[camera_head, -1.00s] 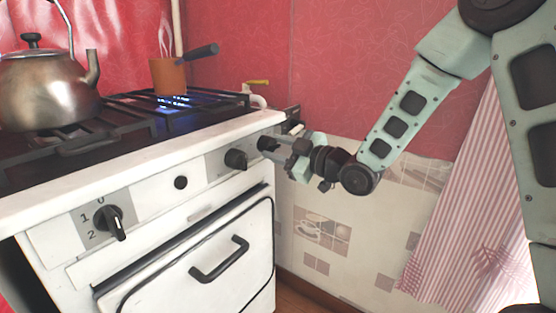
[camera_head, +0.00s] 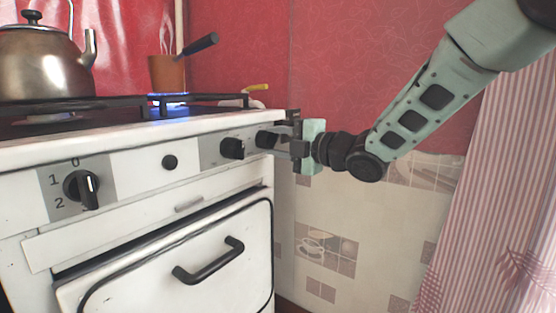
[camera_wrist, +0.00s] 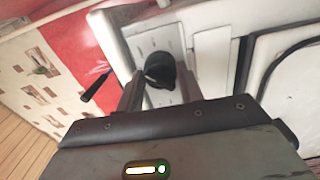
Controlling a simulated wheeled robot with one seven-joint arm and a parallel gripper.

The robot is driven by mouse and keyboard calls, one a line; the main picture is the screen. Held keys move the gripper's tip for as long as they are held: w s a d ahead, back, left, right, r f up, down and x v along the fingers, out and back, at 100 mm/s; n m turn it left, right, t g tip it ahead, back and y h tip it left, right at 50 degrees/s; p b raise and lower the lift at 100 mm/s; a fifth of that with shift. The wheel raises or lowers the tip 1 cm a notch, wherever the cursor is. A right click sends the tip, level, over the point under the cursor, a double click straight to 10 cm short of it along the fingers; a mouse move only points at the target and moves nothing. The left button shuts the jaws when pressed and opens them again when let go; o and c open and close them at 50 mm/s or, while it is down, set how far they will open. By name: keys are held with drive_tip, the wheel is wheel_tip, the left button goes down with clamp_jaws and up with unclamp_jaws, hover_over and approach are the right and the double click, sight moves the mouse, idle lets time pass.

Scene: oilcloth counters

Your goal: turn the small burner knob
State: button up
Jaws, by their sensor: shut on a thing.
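The stove's front panel carries several black knobs. A blue flame (camera_head: 168,104) burns under the small brown pot (camera_head: 166,74) at the back right of the stove.
A larger knob (camera_head: 82,189) with numbers is at the far left. A metal kettle (camera_head: 45,62) stands on the stove. The oven door handle (camera_head: 210,262) juts out below. A tiled wall (camera_head: 350,215) is to the right.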

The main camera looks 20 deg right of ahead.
drive_tip(key=n+b, duration=0.9)
drive_tip(key=b, duration=0.1)
drive_tip(key=shift+b, duration=0.4)
drive_tip(key=shift+n, duration=0.3)
drive_tip(key=o, duration=1)
drive_tip(key=shift+p+v, duration=2.9)
drive_tip(key=shift+v, duration=5.75)
drive_tip(key=shift+r, duration=0.1)
